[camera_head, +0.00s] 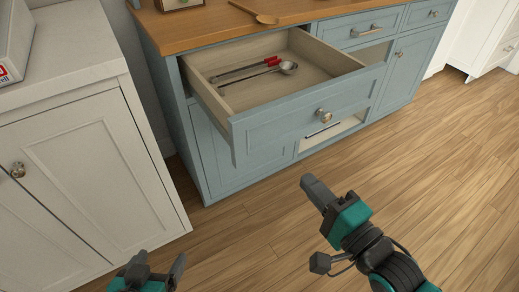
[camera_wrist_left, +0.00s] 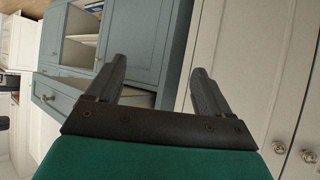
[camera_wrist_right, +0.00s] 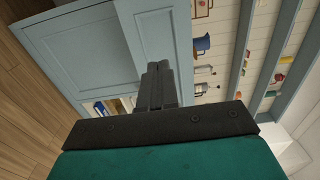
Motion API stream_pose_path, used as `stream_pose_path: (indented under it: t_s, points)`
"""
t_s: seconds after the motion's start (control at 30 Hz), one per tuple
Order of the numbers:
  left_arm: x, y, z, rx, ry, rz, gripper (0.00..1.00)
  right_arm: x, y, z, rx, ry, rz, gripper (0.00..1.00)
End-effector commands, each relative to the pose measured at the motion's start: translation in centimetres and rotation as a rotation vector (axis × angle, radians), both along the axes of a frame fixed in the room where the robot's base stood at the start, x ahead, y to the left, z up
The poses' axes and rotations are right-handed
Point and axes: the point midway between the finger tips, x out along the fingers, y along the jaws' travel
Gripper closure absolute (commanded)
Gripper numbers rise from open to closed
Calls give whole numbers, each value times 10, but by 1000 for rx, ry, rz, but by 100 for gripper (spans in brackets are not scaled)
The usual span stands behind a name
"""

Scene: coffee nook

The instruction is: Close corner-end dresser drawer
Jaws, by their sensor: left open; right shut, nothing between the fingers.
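The corner-end drawer (camera_head: 270,128) of the blue dresser (camera_head: 222,168) is pulled well out in the head view, at the end beside the white cabinet. A ladle (camera_head: 288,68) and a red-handled utensil (camera_head: 268,62) lie inside. My left gripper (camera_head: 158,266) is open and empty, low in the head view, in front of the white cabinet and apart from the drawer. My right gripper (camera_head: 309,185) is shut and empty, in front of and below the drawer front, not touching it. The dresser also shows in the left wrist view (camera_wrist_left: 135,45).
A white cabinet (camera_head: 90,160) stands close on the left. A wooden spoon (camera_head: 256,14) lies on the wooden countertop (camera_head: 215,22). The wooden floor (camera_head: 440,180) in front is clear.

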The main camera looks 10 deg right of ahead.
Motion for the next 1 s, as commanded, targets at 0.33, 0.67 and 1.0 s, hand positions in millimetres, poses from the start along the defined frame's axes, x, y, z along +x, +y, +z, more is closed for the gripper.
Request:
stream_pose_path:
  t_s: [0.33,0.67,1.0]
  points:
    - [3,0,-8,-1,-7,0,19,49,17,0,-2,-5,-1,100]
    - [2,-3,-20,-7,9,0,19,100,36,-1,-4,-4,-1,100]
    - [3,-8,-18,-21,4,-1,19,126,46,0,-6,0,-1,100]
